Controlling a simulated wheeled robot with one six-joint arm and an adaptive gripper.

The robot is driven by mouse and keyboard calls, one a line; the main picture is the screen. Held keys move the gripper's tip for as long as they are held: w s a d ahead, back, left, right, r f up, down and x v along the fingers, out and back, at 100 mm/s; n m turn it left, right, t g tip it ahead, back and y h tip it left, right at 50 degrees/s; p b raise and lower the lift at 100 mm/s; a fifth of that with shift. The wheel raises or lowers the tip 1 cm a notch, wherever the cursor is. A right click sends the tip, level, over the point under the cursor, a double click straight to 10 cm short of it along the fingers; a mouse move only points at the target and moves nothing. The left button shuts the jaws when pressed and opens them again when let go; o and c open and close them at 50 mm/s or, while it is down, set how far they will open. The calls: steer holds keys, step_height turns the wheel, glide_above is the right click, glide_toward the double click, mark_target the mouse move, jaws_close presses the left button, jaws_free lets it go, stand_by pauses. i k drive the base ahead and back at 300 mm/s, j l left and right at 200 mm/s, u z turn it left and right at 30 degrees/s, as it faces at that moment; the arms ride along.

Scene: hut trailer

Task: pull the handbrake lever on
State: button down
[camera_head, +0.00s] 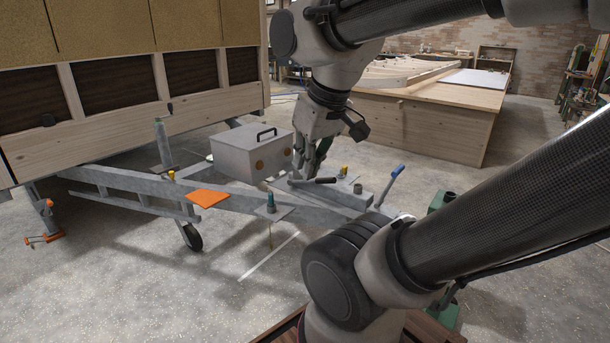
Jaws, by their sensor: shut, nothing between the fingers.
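My gripper (313,165) points down over the trailer's grey drawbar (240,197), with its fingers together and empty. A lever with a dark grip (318,181) lies nearly flat on the drawbar just below and beside the fingertips; it looks like the handbrake lever. I cannot tell whether the fingers touch it. A second lever with a blue grip (397,171) stands tilted up to the right, near the coupling end. My arm hides part of that end.
A grey box with a black handle (251,149) sits on the drawbar left of my gripper. An orange plate (208,198) and a small post (271,201) are nearer. The wooden hut (130,130) stands left. A workbench (430,122) stands behind.

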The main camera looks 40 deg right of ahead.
mark_target(330, 180)
steer(key=i+l+z, duration=0.1)
steer(key=i+z, duration=0.7)
steer(key=i, duration=0.05)
